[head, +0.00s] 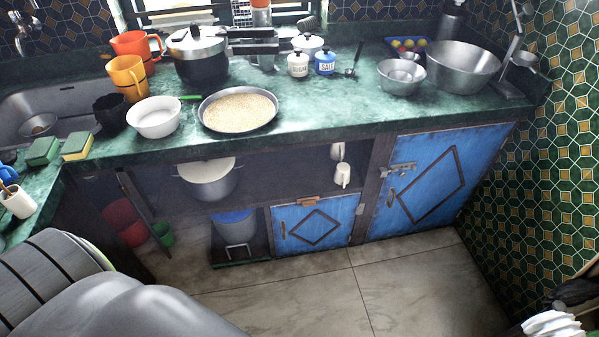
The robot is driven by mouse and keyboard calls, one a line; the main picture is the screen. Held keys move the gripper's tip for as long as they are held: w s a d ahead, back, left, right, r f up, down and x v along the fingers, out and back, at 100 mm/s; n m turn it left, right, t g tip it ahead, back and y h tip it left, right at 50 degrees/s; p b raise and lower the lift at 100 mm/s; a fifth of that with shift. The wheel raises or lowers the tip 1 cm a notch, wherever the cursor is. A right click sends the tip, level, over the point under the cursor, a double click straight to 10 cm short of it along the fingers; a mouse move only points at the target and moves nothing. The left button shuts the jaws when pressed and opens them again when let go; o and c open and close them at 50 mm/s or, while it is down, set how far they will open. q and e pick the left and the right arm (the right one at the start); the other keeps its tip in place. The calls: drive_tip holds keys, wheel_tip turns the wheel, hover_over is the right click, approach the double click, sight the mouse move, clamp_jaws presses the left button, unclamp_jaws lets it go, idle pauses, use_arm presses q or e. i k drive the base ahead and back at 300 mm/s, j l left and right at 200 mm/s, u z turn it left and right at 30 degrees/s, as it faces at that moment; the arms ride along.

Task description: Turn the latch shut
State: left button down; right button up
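A small wooden turn latch (307,201) sits at the top edge of the small blue cabinet door (340,215), under the counter. It lies roughly level along that edge; I cannot tell whether it overlaps the door. The small door looks closed, or nearly so. A metal bolt latch (400,168) is on the upper left of the larger blue door (430,180) to the right, which looks closed. Neither of my grippers can be made out in the head view. Large grey parts that look like mine fill the lower left.
The counter (330,110) holds a pan of grain (240,108), a pressure cooker (197,55), salt and sugar jars and metal bowls. An open shelf with a pot (210,182) is left of the small door. The tiled floor (400,285) before the doors is clear.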

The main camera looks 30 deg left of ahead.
sight(311, 201)
drive_tip(key=i+u, duration=0.1)
drive_tip(key=u, duration=0.75)
